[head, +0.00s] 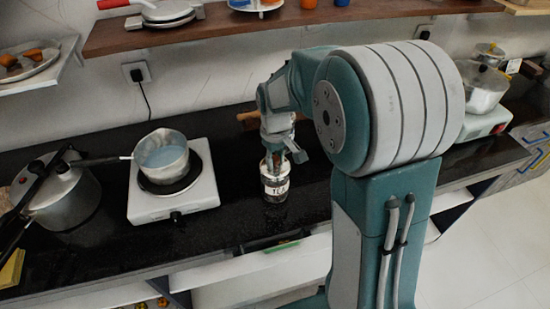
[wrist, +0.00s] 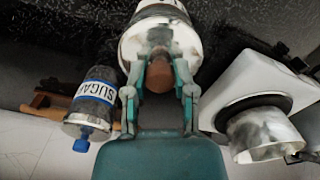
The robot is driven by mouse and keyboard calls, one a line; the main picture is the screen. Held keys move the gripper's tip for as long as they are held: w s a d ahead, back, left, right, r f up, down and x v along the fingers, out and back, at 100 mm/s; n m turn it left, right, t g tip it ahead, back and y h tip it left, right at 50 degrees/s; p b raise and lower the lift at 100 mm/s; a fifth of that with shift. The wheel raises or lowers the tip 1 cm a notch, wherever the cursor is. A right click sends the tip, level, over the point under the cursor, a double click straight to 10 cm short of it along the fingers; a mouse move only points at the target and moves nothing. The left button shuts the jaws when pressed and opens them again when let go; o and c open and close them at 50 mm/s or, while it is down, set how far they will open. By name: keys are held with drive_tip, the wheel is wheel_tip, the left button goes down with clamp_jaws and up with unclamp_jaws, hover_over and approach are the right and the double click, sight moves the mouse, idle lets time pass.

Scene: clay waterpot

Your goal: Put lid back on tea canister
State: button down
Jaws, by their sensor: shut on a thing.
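The tea canister (head: 276,187) stands upright on the black counter and carries a white label reading TEA. My gripper (head: 284,156) is right above its top, pointing down. In the wrist view my gripper (wrist: 158,82) is shut on the brown knob of the lid (wrist: 159,73). The pale canister top (wrist: 130,45) shows right behind the knob. The lid is at the canister's mouth, but I cannot tell whether it is fully seated, as the fingers hide much of it.
A stove (head: 203,190) with a saucepan (head: 162,157) stands left of the canister, and a pressure cooker (head: 65,195) further left. The wrist view shows a sugar jar (wrist: 96,98) with a blue knob close by. A wooden shelf (head: 240,28) runs above. The counter's front edge is near.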

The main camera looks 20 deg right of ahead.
drive_tip(key=shift+c, duration=1.8)
unclamp_jaws()
drive_tip(key=o, duration=0.4)
drive_tip(key=shift+c, duration=0.2)
drive_tip(key=shift+r, duration=0.1)
drive_tip(key=shift+r, duration=3.4)
